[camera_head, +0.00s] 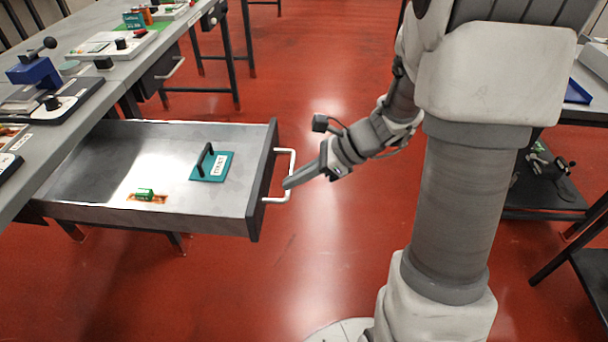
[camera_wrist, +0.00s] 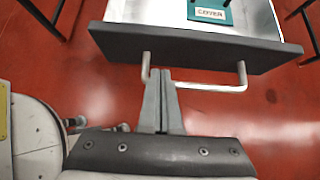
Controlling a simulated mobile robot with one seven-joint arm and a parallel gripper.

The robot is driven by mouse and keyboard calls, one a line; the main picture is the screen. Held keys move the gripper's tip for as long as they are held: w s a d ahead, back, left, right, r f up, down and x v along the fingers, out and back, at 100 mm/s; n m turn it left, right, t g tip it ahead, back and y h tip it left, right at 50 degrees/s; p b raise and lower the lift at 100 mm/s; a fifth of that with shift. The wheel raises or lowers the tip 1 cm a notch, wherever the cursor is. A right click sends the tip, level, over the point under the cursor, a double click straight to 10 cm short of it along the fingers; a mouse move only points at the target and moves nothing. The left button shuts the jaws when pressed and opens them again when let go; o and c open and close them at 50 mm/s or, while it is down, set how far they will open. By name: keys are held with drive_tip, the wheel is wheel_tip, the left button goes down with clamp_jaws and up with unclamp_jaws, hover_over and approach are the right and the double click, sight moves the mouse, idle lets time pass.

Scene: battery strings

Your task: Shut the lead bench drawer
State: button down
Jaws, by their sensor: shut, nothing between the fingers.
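The bench drawer (camera_head: 105,208) hangs pulled far out from under the grey bench at the left. Its dark front panel (camera_head: 264,180) carries a white bar handle (camera_head: 290,170), which also shows in the wrist view (camera_wrist: 242,72). My gripper (camera_head: 289,184) is shut with nothing between its fingers. In the head view its tips are at the handle. In the wrist view the closed fingers (camera_wrist: 160,74) overlap the handle bar near its left end. I cannot tell whether they touch it or the panel.
In the drawer lie a teal cover plate (camera_head: 222,166) with a black handle and a small green block (camera_head: 145,194) on an orange piece. The bench top (camera_head: 62,110) holds several devices. A second, shut drawer (camera_head: 160,74) is farther back. Red floor is clear around the drawer front.

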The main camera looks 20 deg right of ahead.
sight(265, 196)
drive_tip(key=b+x, duration=0.1)
drive_tip(key=x, duration=0.3)
drive_tip(key=shift+w+a+f, duration=0.1)
drive_tip(key=shift+a+f, duration=0.15)
drive_tip(key=shift+f, duration=0.05)
drive_tip(key=shift+a, duration=0.1)
